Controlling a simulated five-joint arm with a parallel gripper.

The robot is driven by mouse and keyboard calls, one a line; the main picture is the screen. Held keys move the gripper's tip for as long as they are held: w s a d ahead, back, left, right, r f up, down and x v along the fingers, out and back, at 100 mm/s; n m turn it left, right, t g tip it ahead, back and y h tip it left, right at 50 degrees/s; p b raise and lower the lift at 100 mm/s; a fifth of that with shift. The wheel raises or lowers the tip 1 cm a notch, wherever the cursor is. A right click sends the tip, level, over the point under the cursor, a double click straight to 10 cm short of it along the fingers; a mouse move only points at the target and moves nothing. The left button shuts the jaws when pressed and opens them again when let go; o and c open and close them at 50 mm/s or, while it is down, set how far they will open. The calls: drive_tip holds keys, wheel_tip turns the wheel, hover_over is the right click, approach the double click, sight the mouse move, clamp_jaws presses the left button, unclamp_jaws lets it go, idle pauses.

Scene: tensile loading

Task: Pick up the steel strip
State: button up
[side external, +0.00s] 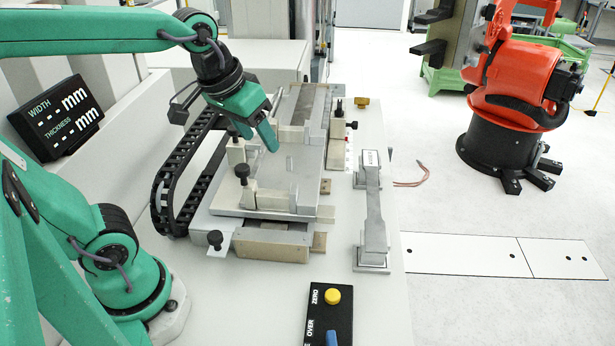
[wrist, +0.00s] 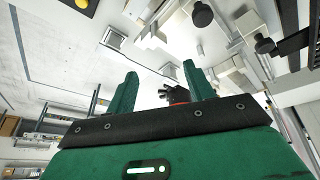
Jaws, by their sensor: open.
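The steel strip (side external: 374,208) is a grey, dog-bone-shaped bar with wide ends and a narrower middle. In the side view it lies lengthwise near the right edge of the white bench, on a small metal support at each end. Its far end bears a small dark marking. My gripper (side external: 260,136) is open and empty, above the metal fixture to the left of the strip and well apart from it. In the wrist view the two green fingers of my gripper (wrist: 160,74) stand apart with nothing held between them. I cannot make out the strip clearly there.
The metal fixture (side external: 290,180) with clamps and black knobs fills the bench's middle. A black cable chain (side external: 170,185) curves on its left. A control box (side external: 330,312) stands in front, a measurement display (side external: 62,115) at left. An orange robot (side external: 515,95) stands beyond the bench.

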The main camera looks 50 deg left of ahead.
drive_tip(key=w+d+f+n+g, duration=0.1)
drive_tip(key=w+d+n+g, duration=0.15)
drive_tip(key=w, duration=1.05)
drive_tip(key=n+g, duration=0.2)
drive_tip(key=n, duration=0.3)
approach(373, 191)
drive_tip(key=shift+d+f, duration=0.15)
drive_tip(key=shift+f, duration=3.6)
drive_tip(key=shift+r, duration=0.1)
clamp_jaws()
